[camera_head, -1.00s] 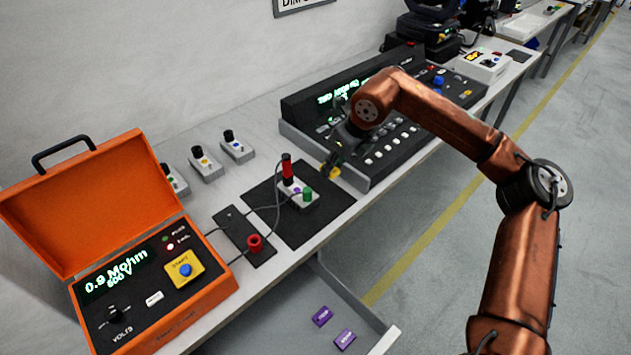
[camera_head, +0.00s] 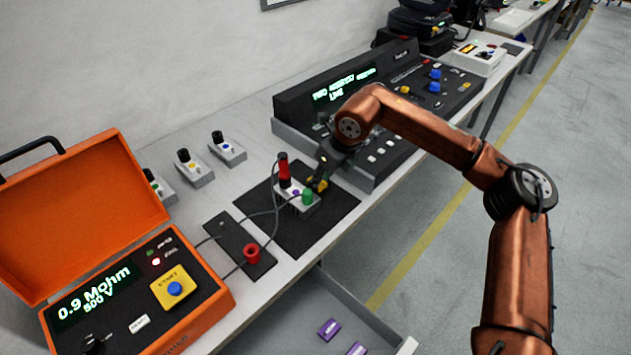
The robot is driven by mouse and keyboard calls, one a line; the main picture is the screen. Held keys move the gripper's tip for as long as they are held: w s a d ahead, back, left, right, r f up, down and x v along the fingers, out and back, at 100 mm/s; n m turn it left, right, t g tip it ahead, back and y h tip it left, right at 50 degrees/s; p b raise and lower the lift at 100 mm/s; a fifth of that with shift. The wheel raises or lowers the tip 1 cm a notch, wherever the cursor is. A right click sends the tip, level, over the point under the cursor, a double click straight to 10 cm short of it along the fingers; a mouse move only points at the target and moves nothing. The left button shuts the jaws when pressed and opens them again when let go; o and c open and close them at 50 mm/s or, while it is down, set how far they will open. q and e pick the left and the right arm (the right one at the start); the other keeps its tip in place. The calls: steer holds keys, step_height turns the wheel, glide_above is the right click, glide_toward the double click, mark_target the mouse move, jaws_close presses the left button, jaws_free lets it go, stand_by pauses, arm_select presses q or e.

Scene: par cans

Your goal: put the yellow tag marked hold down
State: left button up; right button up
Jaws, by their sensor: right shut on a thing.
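The yellow tag (camera_head: 319,185) is small, and any marking on it cannot be read here. My right gripper (camera_head: 318,180) is shut on the tag, just behind and right of a green cap on a small grey unit (camera_head: 299,199). The unit stands on a black mat (camera_head: 333,211), with a red-topped post and a purple spot on it. The tag is close to the unit; I cannot tell whether they touch. My left gripper is not in view.
An orange tester case (camera_head: 115,310) stands open at left, showing 0.9 Mohm. A black strip with a red plug (camera_head: 252,254) lies beside the mat, with cables. Several grey units (camera_head: 195,170) stand along the wall. A black console (camera_head: 360,150) is behind my arm. An open drawer (camera_head: 300,320) holds purple tags (camera_head: 329,329).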

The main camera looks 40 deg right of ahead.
steer(key=shift+f, duration=0.2)
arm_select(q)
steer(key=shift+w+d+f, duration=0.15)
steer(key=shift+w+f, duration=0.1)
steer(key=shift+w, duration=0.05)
arm_select(e)
steer(key=shift+r, duration=0.1)
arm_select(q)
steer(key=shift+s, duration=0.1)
arm_select(e)
steer(key=o, duration=0.7)
steer(key=shift+c, duration=0.2)
